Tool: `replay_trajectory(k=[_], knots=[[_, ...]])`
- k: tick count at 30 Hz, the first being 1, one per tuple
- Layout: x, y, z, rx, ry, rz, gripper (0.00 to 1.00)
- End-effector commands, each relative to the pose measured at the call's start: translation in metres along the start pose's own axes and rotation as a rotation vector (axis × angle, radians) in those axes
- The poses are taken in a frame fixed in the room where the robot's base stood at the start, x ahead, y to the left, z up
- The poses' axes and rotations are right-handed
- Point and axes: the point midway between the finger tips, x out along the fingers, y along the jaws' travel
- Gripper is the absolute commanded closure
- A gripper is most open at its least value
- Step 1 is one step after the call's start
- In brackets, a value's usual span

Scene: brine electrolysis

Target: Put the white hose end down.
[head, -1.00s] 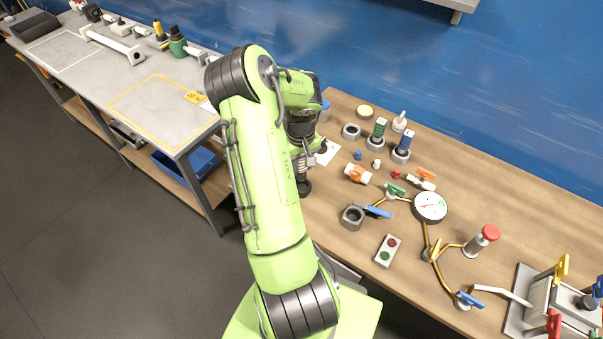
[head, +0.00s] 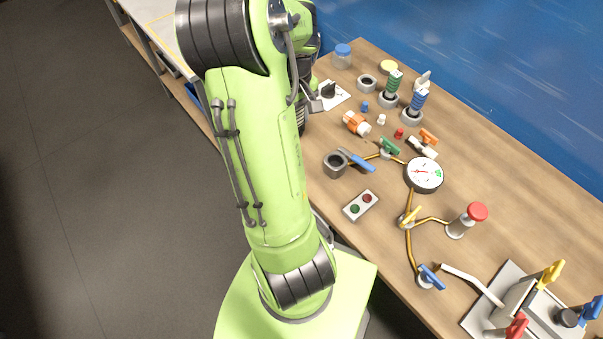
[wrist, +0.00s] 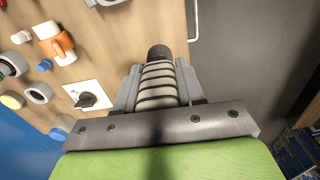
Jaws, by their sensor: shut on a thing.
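In the wrist view my gripper (wrist: 157,74) is shut on a pale ribbed hose piece with a dark round tip, which I take to be the white hose end (wrist: 158,88). The piece lies between the two grey fingers and points away from the wrist, above the wooden bench's edge. Whether it touches anything beneath cannot be told. In the head view my green arm hides most of the gripper and the held piece, left of the bench.
The wooden bench (head: 520,190) holds a black knob on a white card (head: 329,90), an orange-and-white fitting (head: 355,123), a grey ring socket (head: 336,164), a two-button box (head: 360,206), a round gauge (head: 424,174) and brown piping with valves. Bare wood lies along the back right.

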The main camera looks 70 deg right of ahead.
Motion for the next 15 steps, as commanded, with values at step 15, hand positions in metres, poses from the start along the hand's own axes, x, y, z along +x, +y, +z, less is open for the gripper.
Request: replay_trajectory(k=[15], knots=[[0.087,-0.002,0.004,-0.009,-0.004,-0.003,1.00]])
